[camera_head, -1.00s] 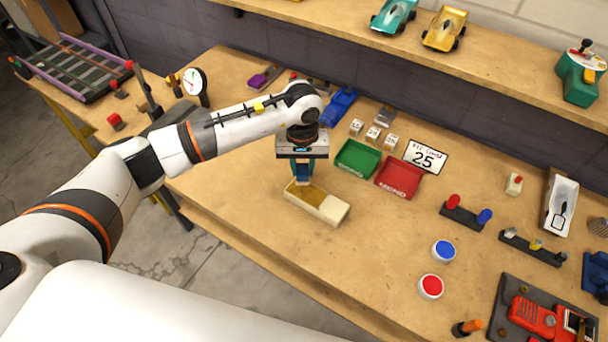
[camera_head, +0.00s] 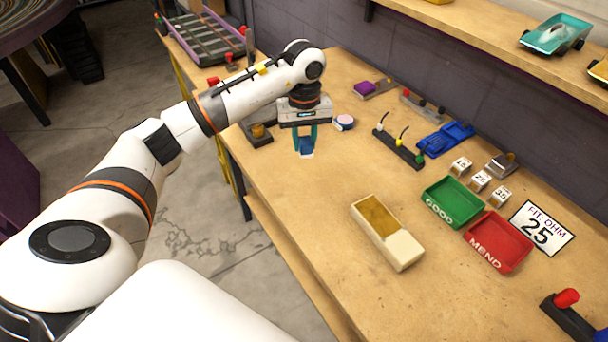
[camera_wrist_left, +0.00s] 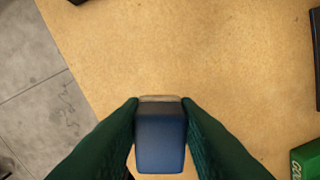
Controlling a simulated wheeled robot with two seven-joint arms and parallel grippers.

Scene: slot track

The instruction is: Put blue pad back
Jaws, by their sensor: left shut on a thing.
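My left gripper (camera_head: 306,152) is shut on the blue pad (camera_head: 307,146). In the left wrist view the pad (camera_wrist_left: 160,144) is a dark blue block with a pale strip at its far end, between the two green fingers (camera_wrist_left: 161,130). In the head view the pad hangs below the gripper over the left part of the bench, to the left of the cream box (camera_head: 402,248) with a brown recess. Whether it touches the bench cannot be told. The right gripper does not show.
A dark holder with an amber piece (camera_head: 258,131) is left of the gripper, and a round white item (camera_head: 344,122) is right. A rack with coloured knobs (camera_head: 400,149), a green tray (camera_head: 452,201) and a red tray (camera_head: 498,242) stand farther right. Bare bench lies between.

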